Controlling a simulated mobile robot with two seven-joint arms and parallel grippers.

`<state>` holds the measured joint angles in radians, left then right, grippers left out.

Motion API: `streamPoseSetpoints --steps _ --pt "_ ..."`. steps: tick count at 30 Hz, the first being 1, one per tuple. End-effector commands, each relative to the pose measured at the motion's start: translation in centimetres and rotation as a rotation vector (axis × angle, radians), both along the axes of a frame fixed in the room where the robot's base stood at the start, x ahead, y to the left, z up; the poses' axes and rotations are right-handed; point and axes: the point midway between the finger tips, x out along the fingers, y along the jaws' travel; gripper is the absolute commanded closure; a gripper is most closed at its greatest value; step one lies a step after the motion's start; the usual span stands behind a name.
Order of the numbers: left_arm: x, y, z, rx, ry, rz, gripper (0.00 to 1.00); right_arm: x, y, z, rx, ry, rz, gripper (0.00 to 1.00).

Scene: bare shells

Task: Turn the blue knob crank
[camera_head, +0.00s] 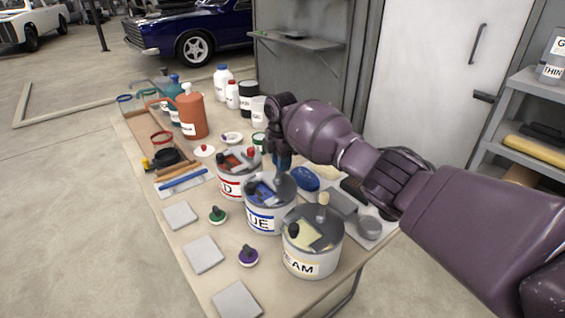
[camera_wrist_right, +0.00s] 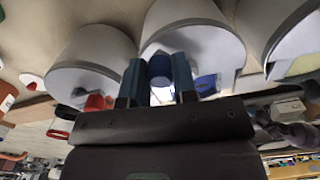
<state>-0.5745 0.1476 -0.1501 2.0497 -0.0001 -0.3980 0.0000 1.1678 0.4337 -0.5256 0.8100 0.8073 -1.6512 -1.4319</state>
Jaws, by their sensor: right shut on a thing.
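The blue can (camera_head: 262,221), labelled with letters ending in "UE", stands upright between the red can (camera_head: 230,186) and the cream can (camera_head: 310,262) on the table. Its blue knob crank (camera_wrist_right: 160,67) shows in the right wrist view between my two finger pads. My right gripper (camera_wrist_right: 159,80) is shut on that knob. In the head view my right gripper (camera_head: 282,165) points down over the far side of the blue can's lid and hides the knob. My left gripper is in neither view.
The cream can has a pale knob (camera_head: 323,199), and the red can a red one (camera_head: 251,152). The table (camera_head: 177,258) also holds grey square plates, an orange bottle (camera_head: 192,116) and white bottles (camera_head: 222,82). Its front left part has some bare room.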

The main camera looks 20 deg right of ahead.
Motion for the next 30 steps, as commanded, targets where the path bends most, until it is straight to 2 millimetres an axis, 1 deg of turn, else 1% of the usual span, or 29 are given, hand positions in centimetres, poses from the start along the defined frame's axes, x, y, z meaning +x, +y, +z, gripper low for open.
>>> streamPoseSetpoints --steps 14,15,20,27,30 --pt "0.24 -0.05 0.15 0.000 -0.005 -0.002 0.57 0.04 0.15 0.07 0.001 -0.001 0.017 0.97" --pt "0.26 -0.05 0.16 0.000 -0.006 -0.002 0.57 0.04 0.15 0.07 0.001 -0.001 0.017 0.72" --pt "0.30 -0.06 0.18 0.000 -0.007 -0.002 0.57 0.03 0.13 0.06 0.001 -0.001 0.016 0.48" --pt "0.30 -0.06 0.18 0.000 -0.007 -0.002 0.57 0.03 0.09 0.05 0.001 0.000 0.015 0.48" --pt "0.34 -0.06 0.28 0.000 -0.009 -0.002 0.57 0.05 0.08 0.43 0.000 -0.001 0.015 0.48"
